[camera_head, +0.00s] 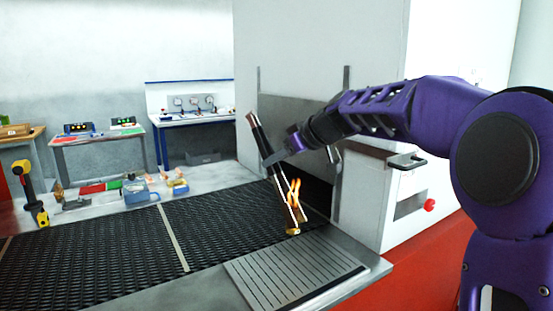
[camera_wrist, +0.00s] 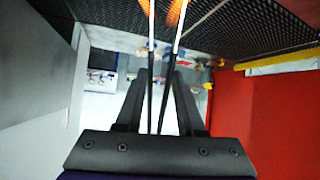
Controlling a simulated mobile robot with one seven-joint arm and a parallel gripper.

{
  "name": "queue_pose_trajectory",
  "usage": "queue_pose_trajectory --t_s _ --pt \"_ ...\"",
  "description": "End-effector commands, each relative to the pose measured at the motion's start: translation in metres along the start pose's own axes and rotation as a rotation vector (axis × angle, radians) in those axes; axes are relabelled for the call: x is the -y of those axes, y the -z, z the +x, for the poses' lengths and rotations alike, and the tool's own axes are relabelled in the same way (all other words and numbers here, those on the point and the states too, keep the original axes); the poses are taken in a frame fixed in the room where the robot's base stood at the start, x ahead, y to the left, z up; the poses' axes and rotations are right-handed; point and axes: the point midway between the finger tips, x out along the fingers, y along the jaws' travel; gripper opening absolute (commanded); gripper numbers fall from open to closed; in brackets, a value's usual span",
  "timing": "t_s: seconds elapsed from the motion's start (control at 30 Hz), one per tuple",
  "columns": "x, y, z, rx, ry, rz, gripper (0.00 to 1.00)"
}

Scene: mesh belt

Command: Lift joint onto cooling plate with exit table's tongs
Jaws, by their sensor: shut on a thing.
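My gripper (camera_head: 276,157) is shut on a pair of tongs (camera_head: 257,134). The dark handle rises above the fingers, and the thin arms slant down to the right. In the wrist view, the two long tong arms (camera_wrist: 152,65) run up between my fingers (camera_wrist: 160,85), with orange at their far ends. A small gold-coloured joint (camera_head: 292,231) shows at the lower tips, close to the belt's right end; whether the tips grip it is unclear. The grooved grey cooling plate (camera_head: 322,251) lies just in front and to the right of the tips.
The black mesh belt (camera_head: 95,255) runs left. The furnace housing (camera_head: 315,55) stands behind, with a latch handle (camera_head: 407,161) at right. A yellow-black tool (camera_head: 30,190) and several small items line the far ledge.

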Motion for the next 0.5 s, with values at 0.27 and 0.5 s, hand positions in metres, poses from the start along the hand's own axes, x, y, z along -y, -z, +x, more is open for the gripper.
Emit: queue_pose_trajectory --t_s 0.27,0.5 --pt "0.001 -0.019 0.013 -0.002 -0.001 0.0 0.0" --pt "0.002 -0.042 0.03 -0.001 -0.001 0.0 0.0"
